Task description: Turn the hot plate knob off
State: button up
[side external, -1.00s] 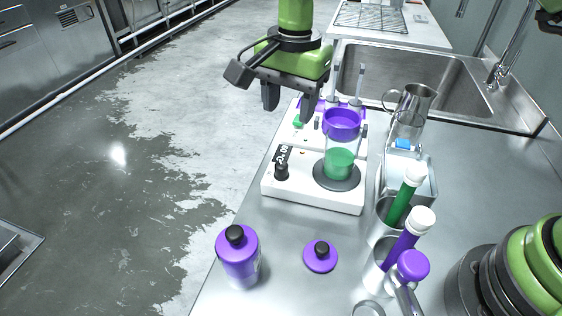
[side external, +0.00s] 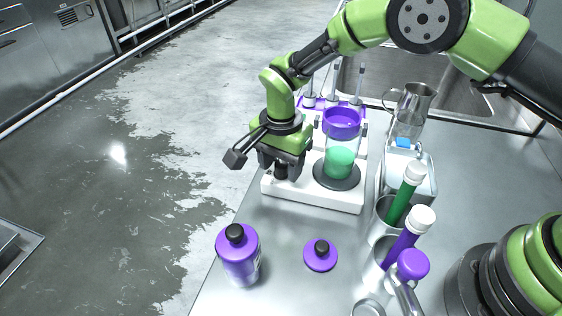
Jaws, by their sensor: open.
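The white hot plate (side external: 318,199) stands on the steel counter, with a dark round heating disc on its right side. Its black knob (side external: 280,173) is at the left front of the top face. My gripper (side external: 281,167) points down over the knob, its open fingers on either side of it. The gripper body hides the label and the area behind the knob. I cannot tell whether the fingers touch the knob. A glass beaker (side external: 341,161) with green liquid and a purple collar stands on the disc, just right of my gripper.
A purple bottle (side external: 238,259) and a purple lid (side external: 321,257) stand in front of the hot plate. Metal cups with green and purple tubes (side external: 403,200) stand to the right. A steel pitcher (side external: 415,102) is behind them. The counter's left edge is close to the knob.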

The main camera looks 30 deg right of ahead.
jog(key=c, duration=0.9)
jog(key=shift+n, duration=0.4)
jog(key=n, duration=0.4)
jog(key=shift+n, duration=0.3)
jog(key=n, duration=0.5)
jog(key=shift+s, duration=0.1)
jog(key=n, duration=0.6)
jog(key=shift+d, duration=0.1)
jog(key=shift+n, duration=2.2)
